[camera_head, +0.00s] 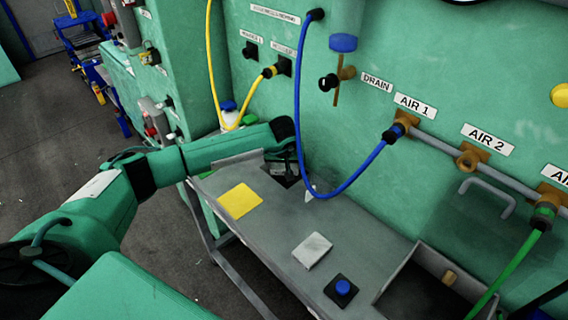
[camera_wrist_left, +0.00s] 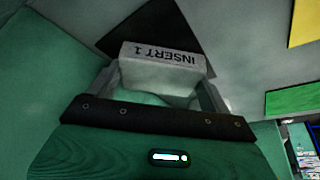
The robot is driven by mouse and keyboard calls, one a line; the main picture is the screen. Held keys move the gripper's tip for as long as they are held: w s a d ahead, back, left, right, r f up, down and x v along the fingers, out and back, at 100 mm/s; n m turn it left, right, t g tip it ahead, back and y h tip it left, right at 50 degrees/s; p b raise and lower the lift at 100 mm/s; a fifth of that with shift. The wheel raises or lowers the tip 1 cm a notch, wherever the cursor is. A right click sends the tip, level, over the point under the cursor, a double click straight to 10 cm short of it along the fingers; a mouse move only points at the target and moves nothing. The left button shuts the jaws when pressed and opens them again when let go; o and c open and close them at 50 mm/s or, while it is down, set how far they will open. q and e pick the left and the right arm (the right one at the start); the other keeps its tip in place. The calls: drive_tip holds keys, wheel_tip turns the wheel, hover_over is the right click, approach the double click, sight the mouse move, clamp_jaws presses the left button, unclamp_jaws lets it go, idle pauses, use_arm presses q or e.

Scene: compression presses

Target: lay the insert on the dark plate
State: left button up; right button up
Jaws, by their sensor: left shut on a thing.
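My left gripper (camera_head: 284,152) reaches over the far left end of the grey bench. In the left wrist view, the left gripper (camera_wrist_left: 160,84) is shut on a pale grey block, the insert (camera_wrist_left: 161,57), with "INSERT 1" on its face. The dark plate (camera_wrist_left: 160,27) lies just beyond the insert in that view and is partly hidden by it. In the head view the dark plate (camera_head: 292,182) shows under the gripper, partly covered. I cannot tell whether the insert touches the plate. My right gripper is not in view.
A yellow plate (camera_head: 240,201) lies left of the dark plate. A pale block (camera_head: 312,250), a blue button on a black base (camera_head: 341,289) and an open bin (camera_head: 395,283) are nearer on the bench (camera_head: 262,236). A blue hose (camera_head: 298,110) hangs close beside the gripper.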

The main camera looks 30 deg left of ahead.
use_arm(q)
drive_tip(key=shift+s+f, duration=0.1)
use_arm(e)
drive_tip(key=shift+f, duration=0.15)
use_arm(q)
drive_tip(key=o, duration=1.2)
drive_tip(key=shift+c, duration=0.2)
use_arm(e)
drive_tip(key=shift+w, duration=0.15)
use_arm(q)
drive_tip(key=shift+r, duration=0.45)
drive_tip(key=b+v, duration=0.2)
drive_tip(key=v, duration=0.9)
drive_tip(key=shift+s+r, duration=0.15)
drive_tip(key=shift+s, duration=0.05)
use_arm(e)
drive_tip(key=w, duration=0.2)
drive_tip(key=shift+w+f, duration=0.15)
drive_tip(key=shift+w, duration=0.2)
